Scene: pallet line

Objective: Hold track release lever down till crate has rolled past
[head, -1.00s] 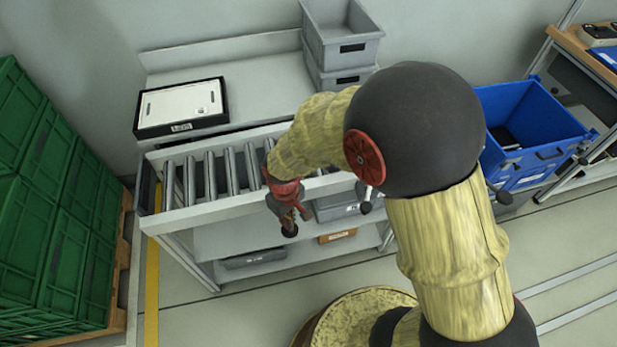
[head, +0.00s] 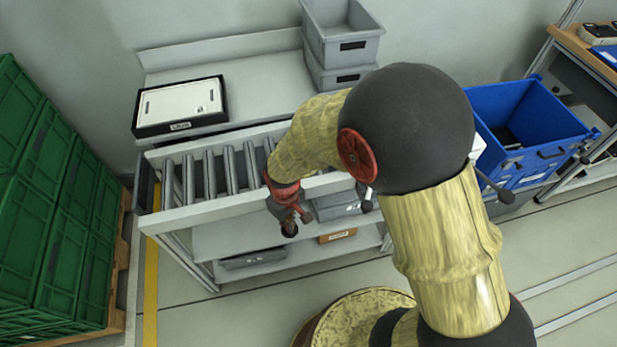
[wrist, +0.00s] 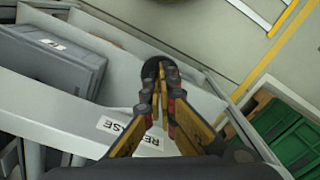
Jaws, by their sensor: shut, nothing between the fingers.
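My gripper (head: 291,214) is shut and points down in front of the roller track's front rail (head: 235,203). In the wrist view its closed fingertips (wrist: 161,78) are over a dark round knob (wrist: 151,68), seemingly the release lever's end. The knob shows below the fingers in the head view (head: 289,230). I cannot tell whether they touch or how far down the lever is. A RELEASE label (wrist: 128,131) is on the rail beside the fingers. The rollers (head: 210,175) on the left are empty. My arm hides the track's right part, and no crate shows on the visible rollers.
Two more black-knobbed levers stick out to the right, one near (head: 366,206) and one farther along (head: 505,196). Grey bins (head: 340,45) and a white-topped box (head: 180,105) sit behind the track. Green crates (head: 60,210) stand left, a blue bin (head: 525,130) right.

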